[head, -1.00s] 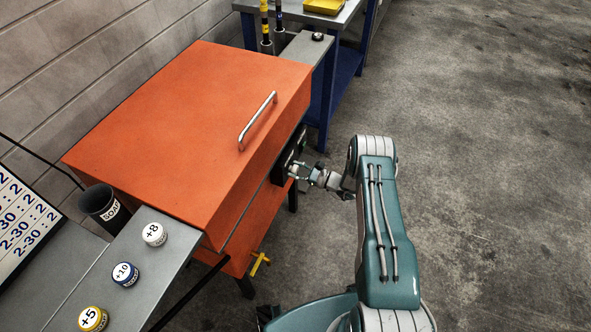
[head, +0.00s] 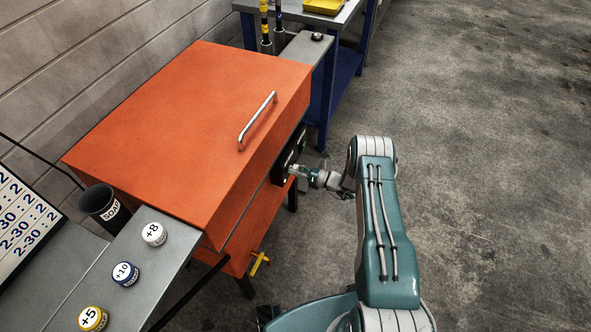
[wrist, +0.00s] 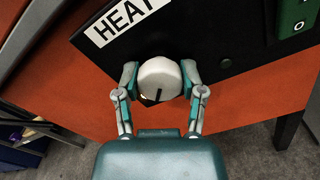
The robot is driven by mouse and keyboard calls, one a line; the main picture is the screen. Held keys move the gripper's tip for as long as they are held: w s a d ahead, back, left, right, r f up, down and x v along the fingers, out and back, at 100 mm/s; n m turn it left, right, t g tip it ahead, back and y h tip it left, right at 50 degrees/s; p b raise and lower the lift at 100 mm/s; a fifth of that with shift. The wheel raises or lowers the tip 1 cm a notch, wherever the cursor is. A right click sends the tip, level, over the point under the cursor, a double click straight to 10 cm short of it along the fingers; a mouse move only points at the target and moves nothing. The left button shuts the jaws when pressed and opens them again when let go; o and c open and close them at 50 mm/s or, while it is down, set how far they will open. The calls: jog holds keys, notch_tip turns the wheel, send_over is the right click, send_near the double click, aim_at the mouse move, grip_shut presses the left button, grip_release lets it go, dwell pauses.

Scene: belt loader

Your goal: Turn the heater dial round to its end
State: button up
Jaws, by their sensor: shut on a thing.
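The heater dial (wrist: 160,79) is a round pale knob with a dark pointer line, on a black panel (wrist: 225,95) under a white label reading "HEAT". My gripper (wrist: 159,82) has one finger on each side of the dial and is shut on it in the wrist view. The pointer line runs roughly up and down in that picture, with a small yellow patch at the dial's lower left. In the head view my gripper (head: 293,170) is at the front of the orange cabinet (head: 190,120); the dial is hidden there.
A green part marked "O" (wrist: 290,17) sits on the panel right of the dial. A chrome handle (head: 257,120) is on the cabinet lid and a yellow valve handle (head: 259,262) is below. A blue workbench (head: 345,72) stands behind. Open floor lies to the right.

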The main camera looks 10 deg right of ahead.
jog(key=m, duration=0.5)
jog(key=shift+w+d+m, duration=0.1)
jog(key=shift+w+m, duration=0.1)
jog(key=shift+m, duration=0.1)
jog(key=shift+f+m, duration=0.1)
jog(key=shift+m, duration=2)
jog(key=o, duration=1.1)
jog(key=shift+f, duration=0.1)
jog(key=shift+o, duration=0.2)
jog(key=shift+d, duration=0.1)
jog(key=v, duration=1.2)
